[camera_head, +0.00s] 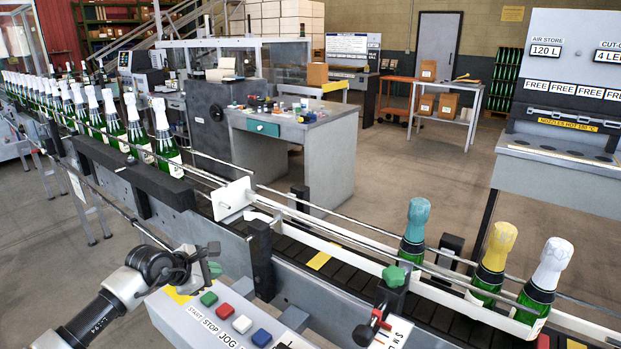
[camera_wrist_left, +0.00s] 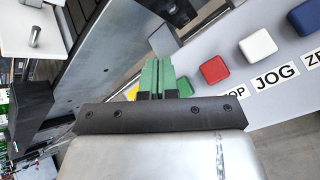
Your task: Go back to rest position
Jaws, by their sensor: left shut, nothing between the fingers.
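My left gripper (camera_head: 212,266) is above the left end of the grey control panel (camera_head: 180,318), beside the green button (camera_head: 208,299). In the left wrist view its green fingers (camera_wrist_left: 158,78) are together, with nothing between them. The red button (camera_wrist_left: 213,70), a white one (camera_wrist_left: 257,43) and a blue one (camera_wrist_left: 305,16) are farther along the panel. My right gripper is not in view.
A conveyor (camera_head: 320,262) runs behind the panel. Several foil-topped bottles queue at its left; bottles with teal (camera_head: 416,220), yellow (camera_head: 499,246) and white (camera_head: 551,262) tops stand at right. A workbench (camera_head: 330,150) and heater station (camera_head: 560,150) are beyond. Open floor lies between them.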

